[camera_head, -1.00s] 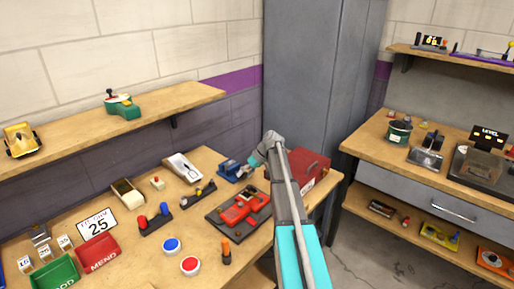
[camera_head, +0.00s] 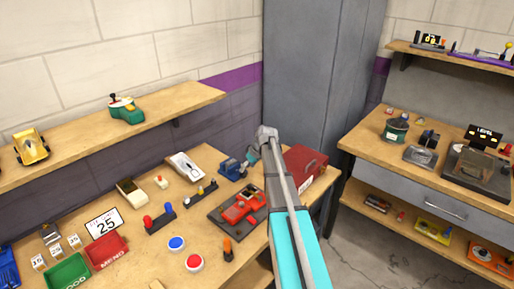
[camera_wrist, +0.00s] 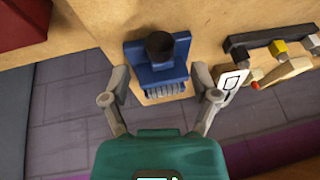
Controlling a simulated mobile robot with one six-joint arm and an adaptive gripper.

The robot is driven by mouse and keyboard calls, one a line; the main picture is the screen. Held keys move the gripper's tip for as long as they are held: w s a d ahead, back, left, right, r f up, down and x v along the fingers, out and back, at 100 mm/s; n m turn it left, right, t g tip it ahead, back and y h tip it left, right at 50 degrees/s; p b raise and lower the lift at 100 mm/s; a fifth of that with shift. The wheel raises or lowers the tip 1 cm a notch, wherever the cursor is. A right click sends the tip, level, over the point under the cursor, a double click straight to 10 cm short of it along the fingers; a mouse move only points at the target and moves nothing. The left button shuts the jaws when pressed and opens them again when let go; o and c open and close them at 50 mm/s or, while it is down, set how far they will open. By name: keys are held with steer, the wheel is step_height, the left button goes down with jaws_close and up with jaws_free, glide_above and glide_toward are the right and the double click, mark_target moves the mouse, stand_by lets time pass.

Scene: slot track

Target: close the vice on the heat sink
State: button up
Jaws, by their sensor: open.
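The blue vice (camera_wrist: 150,78) stands at the table's edge, with a dark round knob (camera_wrist: 160,46) on top in the wrist view. A grey ribbed piece (camera_wrist: 165,91), seemingly the heat sink, shows at the vice's near side; how tightly it sits there cannot be told. In the head view the vice (camera_head: 229,170) is at the back of the bench. My gripper (camera_wrist: 160,82) is open, with one finger on each side of the vice and visible room between. In the head view my gripper (camera_head: 252,157) is just right of the vice.
A red toolbox (camera_head: 305,164) stands right of my arm. A red device on a dark plate (camera_head: 238,208) lies in front of the vice. A white device (camera_head: 185,166) and a dark bar with knobs (camera_head: 201,193) lie to the left. A grey cabinet (camera_head: 310,70) stands behind.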

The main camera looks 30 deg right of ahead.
mark_target(244, 173)
steer(key=p+v, duration=0.8)
steer(key=v, duration=0.1)
steer(key=shift+r, duration=0.35)
steer(key=shift+s, duration=0.1)
steer(key=shift+d, duration=0.1)
steer(key=shift+d+f, duration=0.15)
stand_by(0.3)
steer(key=shift+f, duration=0.1)
steer(key=b+x, duration=1.2)
steer(key=x, duration=0.1)
steer(key=shift+a+f+b, duration=0.2)
steer(key=shift+a+b, duration=0.05)
steer(key=shift+b, duration=0.05)
stand_by(0.6)
